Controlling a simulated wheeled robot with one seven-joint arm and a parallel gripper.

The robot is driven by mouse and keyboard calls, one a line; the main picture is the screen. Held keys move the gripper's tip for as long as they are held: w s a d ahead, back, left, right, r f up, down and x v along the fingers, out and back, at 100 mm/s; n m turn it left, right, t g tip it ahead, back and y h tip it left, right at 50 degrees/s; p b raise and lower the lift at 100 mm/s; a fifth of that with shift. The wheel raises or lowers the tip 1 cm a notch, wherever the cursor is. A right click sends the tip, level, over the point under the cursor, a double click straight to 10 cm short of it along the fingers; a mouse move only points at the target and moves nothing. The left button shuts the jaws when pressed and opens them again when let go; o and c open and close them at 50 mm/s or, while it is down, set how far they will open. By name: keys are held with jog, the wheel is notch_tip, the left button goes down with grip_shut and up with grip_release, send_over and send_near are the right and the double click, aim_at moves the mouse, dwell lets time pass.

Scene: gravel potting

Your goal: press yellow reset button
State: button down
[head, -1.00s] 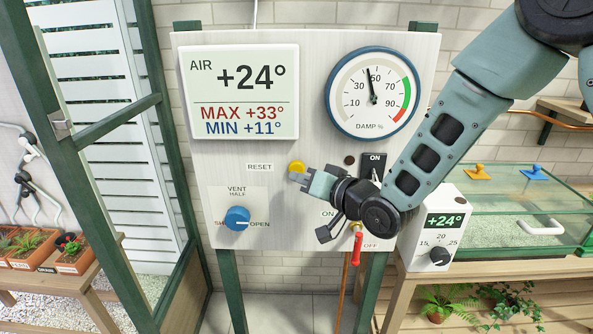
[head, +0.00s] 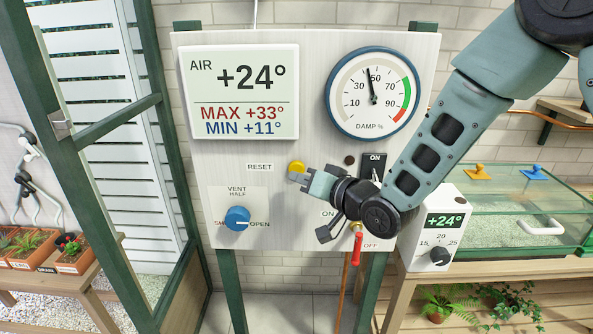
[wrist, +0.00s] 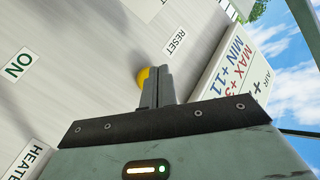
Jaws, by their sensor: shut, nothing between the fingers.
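The yellow reset button (head: 297,167) sits on the pale panel (head: 320,70), right of the RESET label (head: 260,167). My gripper (head: 302,176) is shut and empty, with its fingertips at the button's lower right edge in the head view. In the wrist view the shut fingers (wrist: 157,86) partly cover the yellow button (wrist: 142,77). I cannot tell whether the tips touch it. The display (head: 240,92) reads AIR +24°, MAX +33°, MIN +11°.
A blue vent knob (head: 237,218) is below left of the button. A black ON switch (head: 374,166) and a red-handled valve (head: 358,248) are near my wrist. A damp dial (head: 373,94) is above. A thermostat box (head: 439,228) stands at right.

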jog(key=shift+w, duration=0.1)
dwell(0.5)
jog(key=shift+w, duration=0.35)
jog(key=shift+w, duration=0.6)
dwell(0.7)
jog(key=shift+s+b, duration=0.1)
jog(key=shift+b, duration=0.2)
jog(key=shift+s, duration=0.95)
jog(key=shift+s+b, duration=0.95)
jog(key=shift+s, duration=1.55)
jog(key=shift+a, duration=0.1)
